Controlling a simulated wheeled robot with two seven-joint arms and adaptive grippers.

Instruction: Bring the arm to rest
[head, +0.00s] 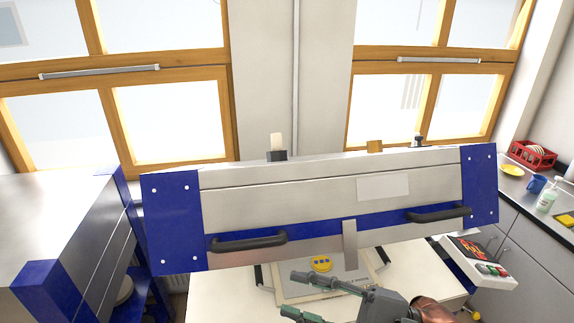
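The fusing kiln's long steel lid (320,195) has blue end plates and two black handles, the left handle (250,241) and the right handle (438,214). It stands tilted up across the middle of the head view. Below it is a pale kiln bed (220,300) with a framed sheet and a yellow disc with blue dots (321,263) on it. My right gripper (291,294) is at the bottom centre, in front of the bed and below the lid. Its two fingers are apart, pointing left, with nothing seen between them. My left gripper is not in view.
A control box (480,262) with a red display and buttons is right of the lid. A steel and blue cabinet (60,225) stands at left. The right counter holds a red rack (533,155), a yellow plate (512,171), a blue mug (536,184) and a bottle (547,201).

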